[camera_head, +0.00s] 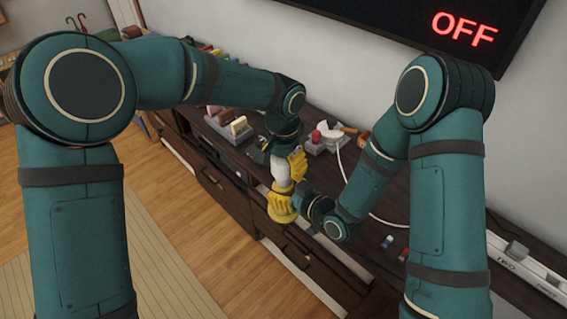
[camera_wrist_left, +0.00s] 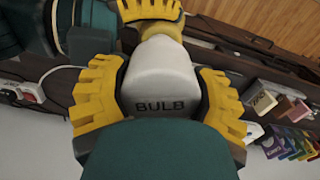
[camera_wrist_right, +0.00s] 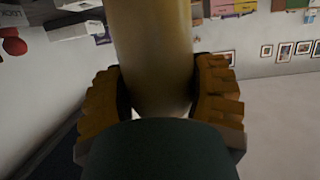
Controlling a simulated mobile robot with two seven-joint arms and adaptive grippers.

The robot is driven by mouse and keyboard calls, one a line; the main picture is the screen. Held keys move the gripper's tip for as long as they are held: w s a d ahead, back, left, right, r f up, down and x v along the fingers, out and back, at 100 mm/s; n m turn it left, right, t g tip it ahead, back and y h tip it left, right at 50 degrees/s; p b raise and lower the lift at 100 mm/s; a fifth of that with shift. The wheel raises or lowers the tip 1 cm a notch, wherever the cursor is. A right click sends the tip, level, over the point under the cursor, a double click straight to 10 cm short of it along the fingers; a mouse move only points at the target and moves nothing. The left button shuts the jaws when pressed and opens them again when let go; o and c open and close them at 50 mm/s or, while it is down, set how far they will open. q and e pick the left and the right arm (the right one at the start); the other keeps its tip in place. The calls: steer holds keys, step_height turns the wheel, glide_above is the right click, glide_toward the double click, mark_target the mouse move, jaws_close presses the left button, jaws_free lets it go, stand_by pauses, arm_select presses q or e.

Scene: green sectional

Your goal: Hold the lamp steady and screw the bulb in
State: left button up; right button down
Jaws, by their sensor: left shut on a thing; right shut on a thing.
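A white bulb (camera_wrist_left: 158,78) marked "BULB" sits between the yellow fingers of my left gripper (camera_wrist_left: 165,98), which is shut on it. In the head view the bulb (camera_head: 281,172) shows below my left wrist, with my left gripper (camera_head: 290,163) around it. My right gripper (camera_head: 282,206) is just below the bulb in that view. In the right wrist view my right gripper (camera_wrist_right: 160,105) is shut on a tan cylinder, the lamp (camera_wrist_right: 152,55). Bulb and lamp appear in line, close together; the fingers hide whether the bulb is seated in the lamp.
A dark wooden cabinet (camera_head: 215,180) runs along the wall under a screen (camera_head: 430,25) reading "OFF". Small items, including a white power strip with a cable (camera_head: 332,137), lie on its top near my arms.

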arm_select(q)
steer(key=m, duration=1.7)
steer(key=shift+m, duration=0.4)
steer(key=m, duration=0.5)
steer(key=shift+f+m, duration=0.1)
steer(key=shift+m, duration=0.3)
steer(key=m, duration=0.3)
steer(key=shift+m, duration=0.3)
steer(key=m, duration=1)
steer(key=shift+m, duration=0.3)
